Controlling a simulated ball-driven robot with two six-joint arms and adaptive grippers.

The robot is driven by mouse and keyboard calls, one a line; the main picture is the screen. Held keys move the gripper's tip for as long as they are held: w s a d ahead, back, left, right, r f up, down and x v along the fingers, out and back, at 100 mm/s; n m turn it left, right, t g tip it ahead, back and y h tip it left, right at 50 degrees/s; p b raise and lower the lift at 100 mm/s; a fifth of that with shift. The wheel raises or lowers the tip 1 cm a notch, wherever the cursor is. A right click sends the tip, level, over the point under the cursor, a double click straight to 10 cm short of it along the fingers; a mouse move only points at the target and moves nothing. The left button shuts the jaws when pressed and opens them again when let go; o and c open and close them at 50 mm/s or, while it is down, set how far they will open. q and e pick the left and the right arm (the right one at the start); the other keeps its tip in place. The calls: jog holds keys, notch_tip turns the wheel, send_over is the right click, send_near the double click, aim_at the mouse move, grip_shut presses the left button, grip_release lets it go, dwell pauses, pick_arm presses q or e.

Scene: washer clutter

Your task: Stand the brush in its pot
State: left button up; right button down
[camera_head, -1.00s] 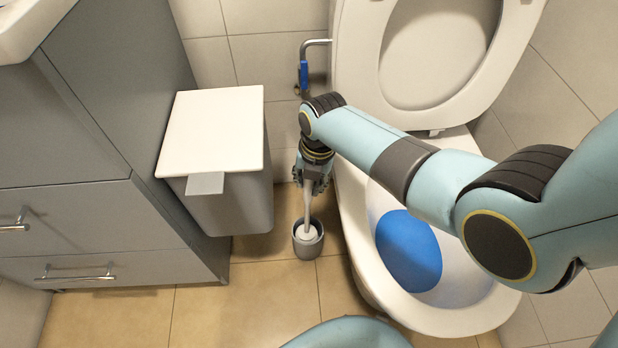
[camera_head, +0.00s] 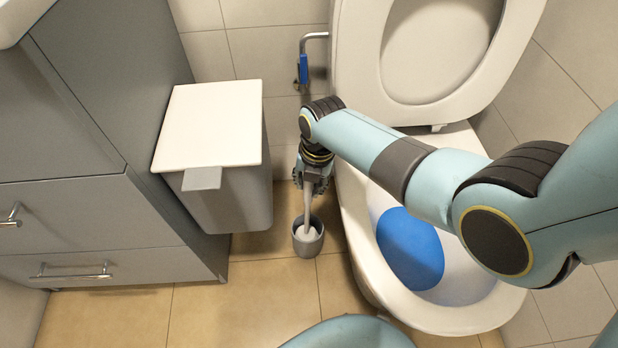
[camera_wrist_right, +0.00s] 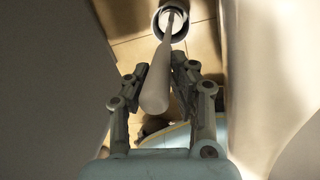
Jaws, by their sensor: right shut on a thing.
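The brush is light grey with a long handle (camera_head: 308,204); in the right wrist view its handle (camera_wrist_right: 156,90) runs from between my fingers down to the pot. The grey round pot (camera_head: 307,244) stands on the floor between the bin and the toilet; it also shows in the right wrist view (camera_wrist_right: 159,27). The brush's white lower end is at the pot's mouth, apparently inside the rim; how deep is hidden. My right gripper (camera_head: 311,185) points down above the pot, shut on the handle. My left gripper is not in view.
A grey bin with a white lid (camera_head: 211,124) stands left of the pot. The toilet bowl (camera_head: 356,238), with blue inside, is close on the right. A blue-handled valve (camera_head: 303,68) is on the wall behind. Floor in front of the pot is clear.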

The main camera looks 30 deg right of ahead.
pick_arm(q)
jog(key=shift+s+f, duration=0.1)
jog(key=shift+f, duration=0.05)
pick_arm(e)
jog(key=shift+f, duration=0.25)
jog(key=c, duration=0.6)
grip_release()
jog(key=shift+c, duration=0.2)
notch_tip(320, 180, up, 7)
jog(key=p, duration=0.6)
jog(key=shift+r+p, duration=0.1)
jog(key=shift+p, duration=0.3)
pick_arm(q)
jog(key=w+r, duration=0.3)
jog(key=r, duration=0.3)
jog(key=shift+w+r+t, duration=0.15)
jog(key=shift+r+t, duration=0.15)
